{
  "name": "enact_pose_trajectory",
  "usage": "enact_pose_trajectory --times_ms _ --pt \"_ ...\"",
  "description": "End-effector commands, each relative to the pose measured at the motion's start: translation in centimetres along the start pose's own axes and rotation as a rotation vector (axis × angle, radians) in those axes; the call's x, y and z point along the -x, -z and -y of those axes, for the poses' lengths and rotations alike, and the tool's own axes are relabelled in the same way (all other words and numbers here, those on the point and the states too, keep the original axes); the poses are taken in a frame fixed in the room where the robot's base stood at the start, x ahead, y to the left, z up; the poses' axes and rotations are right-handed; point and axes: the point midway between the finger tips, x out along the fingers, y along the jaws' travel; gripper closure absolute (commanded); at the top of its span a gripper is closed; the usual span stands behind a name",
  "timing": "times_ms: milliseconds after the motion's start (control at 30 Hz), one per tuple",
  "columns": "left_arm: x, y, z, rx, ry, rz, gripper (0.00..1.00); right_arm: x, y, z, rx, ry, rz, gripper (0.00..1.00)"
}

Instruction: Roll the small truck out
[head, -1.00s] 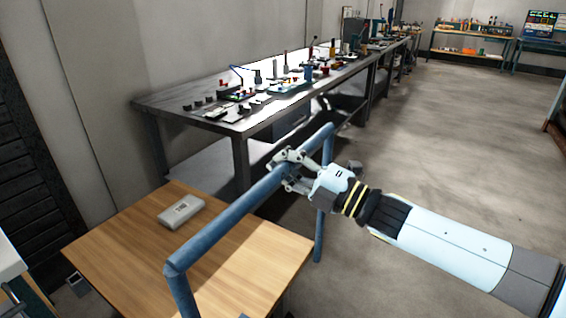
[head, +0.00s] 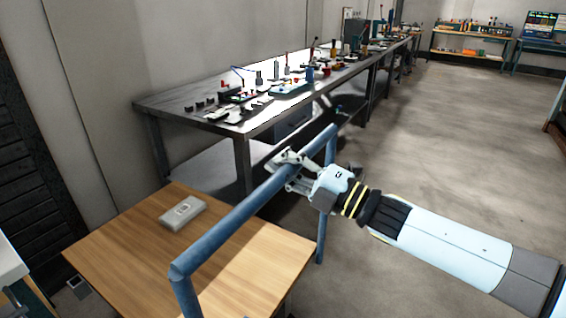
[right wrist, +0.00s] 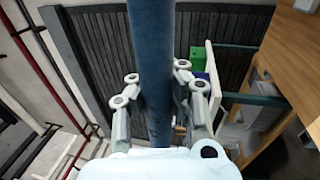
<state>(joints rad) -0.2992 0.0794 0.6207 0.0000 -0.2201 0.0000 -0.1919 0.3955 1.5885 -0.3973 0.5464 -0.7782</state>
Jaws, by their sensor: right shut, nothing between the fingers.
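The small truck has a wooden deck (head: 135,262) and a blue tubular push handle (head: 232,222) standing over it, at the lower left of the head view. A pale grey box (head: 183,214) lies on the deck. My right gripper (head: 284,166) is at the upper part of the handle's top bar. In the right wrist view the blue bar (right wrist: 150,70) runs between the two finger linkages and hides the fingertips. The right gripper is shut with nothing held in it. My left gripper is out of view.
A long dark workbench (head: 190,103) with tools stands along the wall behind the truck. A dark slatted panel (head: 30,150) is at the left. Open grey floor (head: 440,150) lies to the right. Shelving (head: 470,43) stands at the far end.

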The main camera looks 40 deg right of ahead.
Motion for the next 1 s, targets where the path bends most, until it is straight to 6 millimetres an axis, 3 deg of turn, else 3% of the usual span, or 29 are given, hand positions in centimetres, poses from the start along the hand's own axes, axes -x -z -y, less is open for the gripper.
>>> enact_pose_trajectory --times_ms 33,700,1000 --pt "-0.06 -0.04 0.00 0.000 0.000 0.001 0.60 0.35 -0.06 0.69 -0.001 0.015 0.006 1.00" --pt "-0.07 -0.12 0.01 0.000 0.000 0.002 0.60 0.37 -0.05 0.72 -0.001 0.016 0.006 1.00" --pt "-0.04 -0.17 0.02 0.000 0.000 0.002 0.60 0.24 -0.05 0.48 -0.001 0.011 0.004 0.62"
